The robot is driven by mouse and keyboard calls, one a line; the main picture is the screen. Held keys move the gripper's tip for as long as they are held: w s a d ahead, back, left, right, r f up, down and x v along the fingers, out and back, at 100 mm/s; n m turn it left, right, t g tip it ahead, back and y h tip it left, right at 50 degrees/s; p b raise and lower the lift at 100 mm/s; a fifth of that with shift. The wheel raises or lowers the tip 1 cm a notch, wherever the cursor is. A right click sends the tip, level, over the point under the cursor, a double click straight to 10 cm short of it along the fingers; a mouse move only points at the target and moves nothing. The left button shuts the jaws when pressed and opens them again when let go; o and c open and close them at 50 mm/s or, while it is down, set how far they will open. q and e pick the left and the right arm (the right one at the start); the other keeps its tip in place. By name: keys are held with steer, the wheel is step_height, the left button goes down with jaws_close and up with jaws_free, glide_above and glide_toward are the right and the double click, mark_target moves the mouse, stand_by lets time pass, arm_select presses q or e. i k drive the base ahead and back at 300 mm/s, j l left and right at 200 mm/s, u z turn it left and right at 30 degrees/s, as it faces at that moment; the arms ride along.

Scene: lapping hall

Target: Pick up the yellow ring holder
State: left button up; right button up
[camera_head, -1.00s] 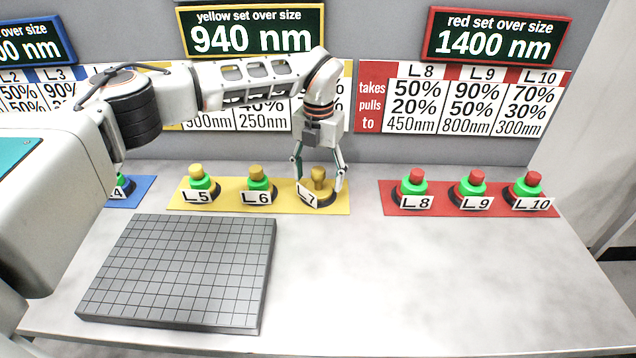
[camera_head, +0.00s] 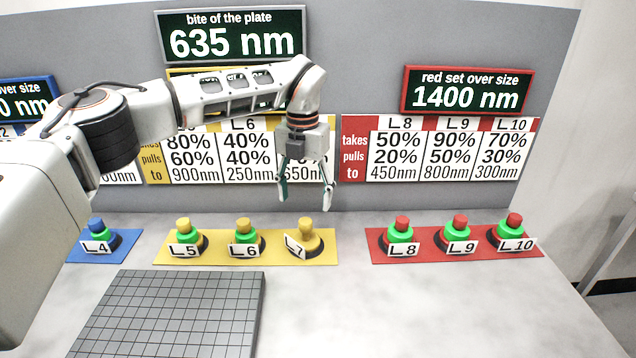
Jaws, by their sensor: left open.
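Three yellow-topped ring holders stand on a yellow mat (camera_head: 217,255). The holder labelled L7 (camera_head: 307,230) is at the right end; it is yellow and shows no green ring. The holders labelled L5 (camera_head: 184,226) and L6 (camera_head: 243,225) each carry a green ring under the yellow top. My left gripper (camera_head: 305,203) hangs above L7, pointing down. Its two fingers are apart, with nothing between them, and the tips look clear of the holder's top. My right gripper is not in view.
A red mat (camera_head: 428,257) to the right holds the red-topped holders L8, L9 and L10 with green rings. A blue-topped holder L4 (camera_head: 97,230) is at the left. A dark gridded plate (camera_head: 165,315) lies in front. The table's front right is clear.

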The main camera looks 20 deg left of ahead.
mark_target(189, 241)
steer(key=k, duration=1)
